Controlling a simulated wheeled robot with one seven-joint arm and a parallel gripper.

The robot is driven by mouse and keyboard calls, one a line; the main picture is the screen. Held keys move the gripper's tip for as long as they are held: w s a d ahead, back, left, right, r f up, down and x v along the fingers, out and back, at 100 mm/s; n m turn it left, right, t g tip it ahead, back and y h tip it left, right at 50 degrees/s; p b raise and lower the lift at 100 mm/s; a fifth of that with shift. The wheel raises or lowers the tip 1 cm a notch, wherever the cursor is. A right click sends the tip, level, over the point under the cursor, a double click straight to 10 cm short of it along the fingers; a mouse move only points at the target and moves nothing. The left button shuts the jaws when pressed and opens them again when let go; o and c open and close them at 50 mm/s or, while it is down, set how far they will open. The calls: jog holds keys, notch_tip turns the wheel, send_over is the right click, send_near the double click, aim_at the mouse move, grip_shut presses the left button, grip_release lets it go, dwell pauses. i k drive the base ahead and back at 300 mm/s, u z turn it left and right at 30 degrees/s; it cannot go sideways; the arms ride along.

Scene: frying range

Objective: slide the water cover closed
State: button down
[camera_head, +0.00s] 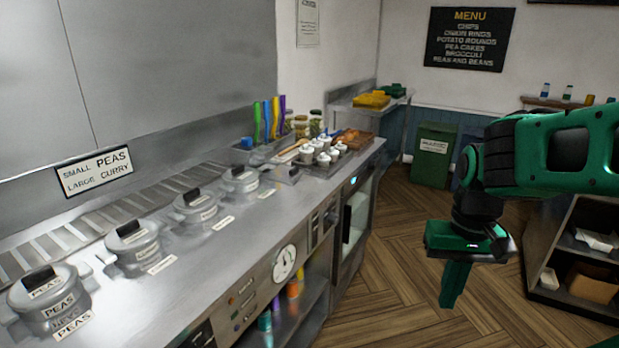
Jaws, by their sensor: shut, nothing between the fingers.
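My gripper (454,298) hangs at the right, fingers pointing down and shut, with nothing held. It is over the wooden floor side, well to the right of the steel range and apart from it. Several round metal pots stand in a row on the range, each with a lid and dark handle. The nearest pot (58,308) is labelled PEAS. Behind it are a second pot (138,256), a third pot (197,214) and a farther pot (240,186). Their labels are too small to read. I cannot tell which part is the water cover.
The steel range top (243,249) runs along the left, with a dial (285,263) on its front. Colourful utensils (268,118) and white-topped containers (323,158) stand at its far end. A green bin (433,155) is behind. A shelf unit (585,255) stands right. The floor between is clear.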

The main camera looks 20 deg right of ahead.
aim_at(284, 172)
jog(key=z, duration=0.25)
jog(key=i, duration=1.1)
jog(key=u, duration=0.4)
